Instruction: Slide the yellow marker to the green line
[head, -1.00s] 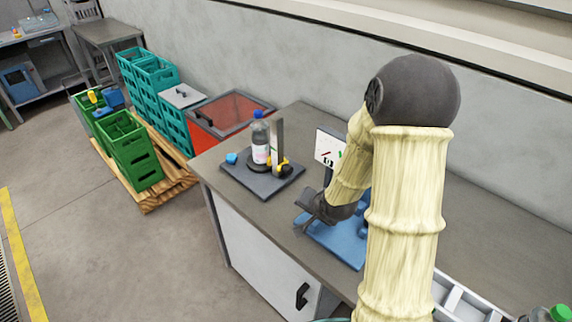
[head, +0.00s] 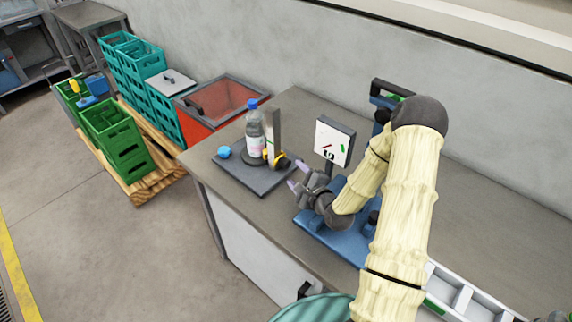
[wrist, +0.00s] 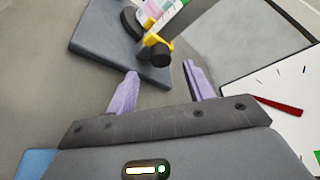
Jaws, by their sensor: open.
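The yellow marker (head: 268,155), with a black knob, sits low by the upright post (head: 277,127) of a dark plate stand, beside a bottle (head: 255,130). In the wrist view the yellow marker (wrist: 151,39) lies just beyond the fingertips, its black knob towards me. My gripper (head: 297,176) is open and empty, right of the stand, its fingers pointing at the marker without touching it. In the wrist view both purple fingers of my gripper (wrist: 161,70) are apart. A green bit shows at the top edge there; I cannot tell whether it is the green line.
A white dial panel (head: 332,143) with a red needle and green mark stands close right of my gripper, above a blue base (head: 320,235). The bench's front left is clear.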

